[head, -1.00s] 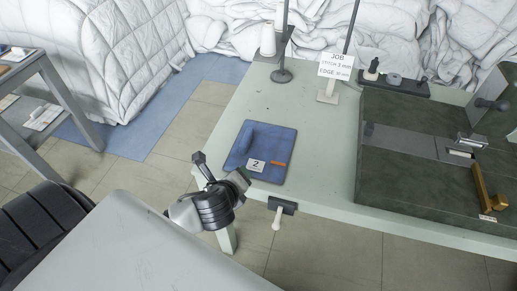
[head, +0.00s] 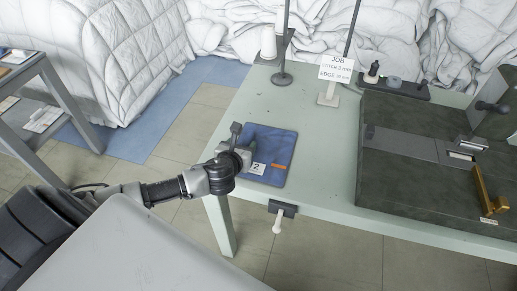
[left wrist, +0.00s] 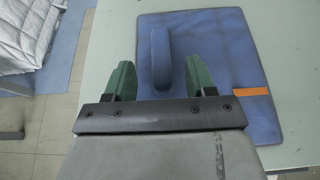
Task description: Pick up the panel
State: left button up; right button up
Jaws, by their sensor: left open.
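The panel (head: 279,147) is a flat blue square lying on the pale green table, with an orange strip and a white tag marked 2 near its front edge. In the left wrist view the panel (left wrist: 220,55) has a raised padded blue ridge (left wrist: 161,55) along its left part. My left gripper (left wrist: 155,80) is open, its two green fingers on either side of the near end of the ridge. It also shows in the head view (head: 240,147), over the panel's left side, hiding part of it. Whether the fingers touch the ridge is unclear. My right gripper is out of view.
The table (head: 320,190) has free room behind and right of the panel. A dark sewing machine bed (head: 410,185) fills its right side. A job sign (head: 336,68) and a thread stand (head: 282,77) stand behind. White duvets (head: 90,50) heap at the back. A clamp-like fitting (head: 281,210) hangs at the front edge.

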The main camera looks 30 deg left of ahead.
aim_at(246, 140)
pick_arm(q)
jog(key=x, duration=0.3)
jog(key=shift+w+f, duration=0.1)
jog(key=shift+w, duration=0.25)
jog(key=c, duration=0.9)
jog(key=shift+c, duration=0.6)
jog(key=shift+r, duration=0.2)
grip_shut()
